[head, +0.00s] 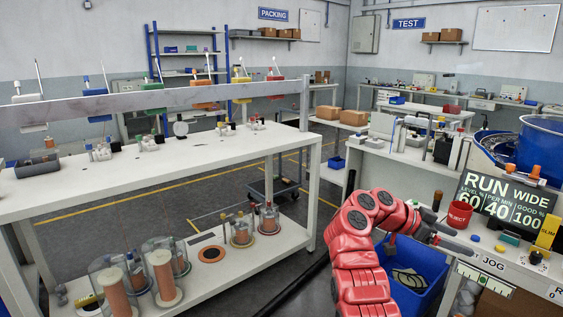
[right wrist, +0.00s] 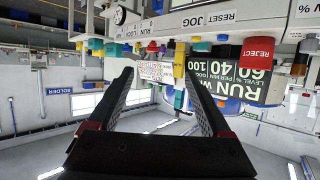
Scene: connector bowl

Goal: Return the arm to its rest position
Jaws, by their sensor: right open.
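My red right arm (head: 360,235) rises from the bottom of the head view and bends over to the right. Its dark gripper (head: 458,240) points right, in front of the panel bench at the right. In the right wrist view, which is upside down, the gripper (right wrist: 160,76) has its two black fingers spread wide, with nothing between them. Beyond the fingers are small coloured parts and the bench edge. My left arm and gripper do not show.
The right bench holds a red reject cup (head: 459,215), a RUN WIDE display (head: 503,208) and a large blue bowl (head: 541,148). A blue bin (head: 418,293) stands below the arm. A long white bench (head: 215,160) with glass-covered spools beneath is at left. Floor shows between the benches.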

